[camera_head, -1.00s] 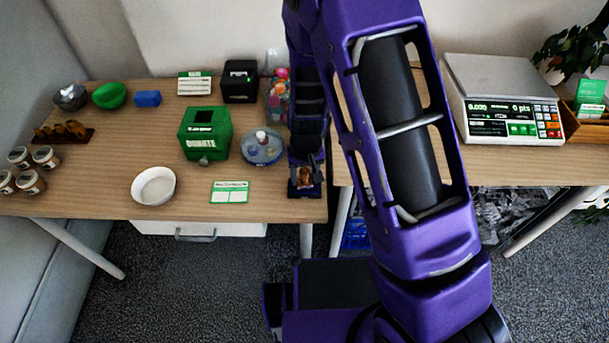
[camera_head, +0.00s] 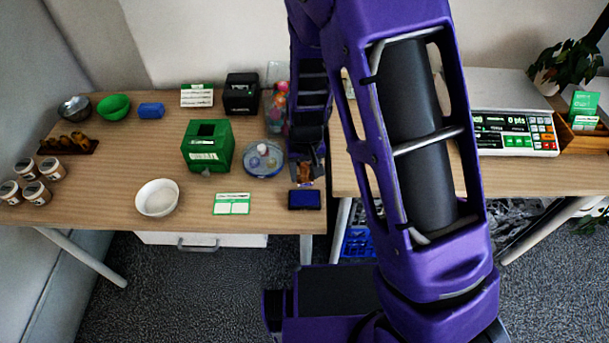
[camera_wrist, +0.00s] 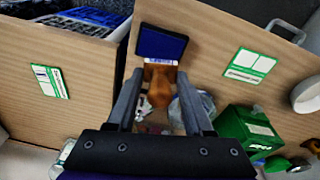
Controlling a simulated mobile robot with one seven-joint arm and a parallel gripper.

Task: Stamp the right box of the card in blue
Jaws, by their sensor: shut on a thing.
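My gripper (camera_wrist: 160,105) is shut on a stamp with a brown wooden handle (camera_wrist: 161,88), which it holds between its fingers. In the head view my gripper (camera_head: 306,172) is small and partly hidden by my arm. The blue ink pad (camera_head: 304,199) lies at the table's front right corner, just in front of the stamp; it also shows in the wrist view (camera_wrist: 160,43). The stamp's face is hidden. The card (camera_head: 232,204) lies flat left of the pad, with a green header and two boxes that look blank. In the wrist view the card (camera_wrist: 250,66) appears turned around.
A green box (camera_head: 208,147), a round tray with bottles (camera_head: 263,158) and a white bowl (camera_head: 157,198) stand around the card. A second table with a scale (camera_head: 515,130) is to the right, across a gap. Another green-edged card (camera_wrist: 50,82) lies on it.

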